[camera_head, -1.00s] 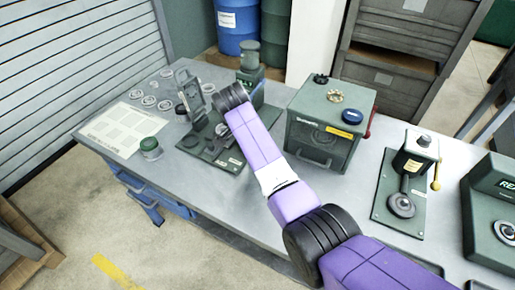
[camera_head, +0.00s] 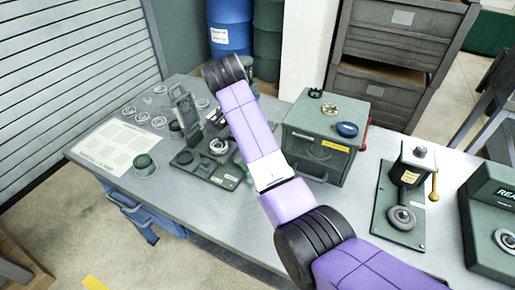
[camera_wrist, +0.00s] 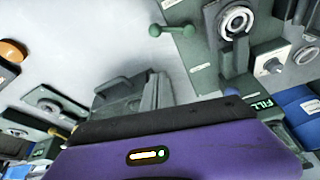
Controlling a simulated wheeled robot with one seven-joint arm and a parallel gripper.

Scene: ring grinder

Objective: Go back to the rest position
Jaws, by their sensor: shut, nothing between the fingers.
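My purple arm reaches across the workbench (camera_head: 250,215) in the head view. Its dark wrist end is raised over the back of the bench, and the fingers are hidden there. The fingers hold nothing. In the head view, a green fixture (camera_head: 186,158) with an upright hinged part and a metal ring on it stands left of my arm, partly covered by it.
A green box (camera_head: 316,152) with small rings on top stands right of my arm. A lever press (camera_head: 412,185) and a display machine (camera_head: 490,225) are further right. A paper sheet (camera_head: 112,145), a green-topped jar (camera_head: 145,164) and several loose rings lie left. The front middle is clear.

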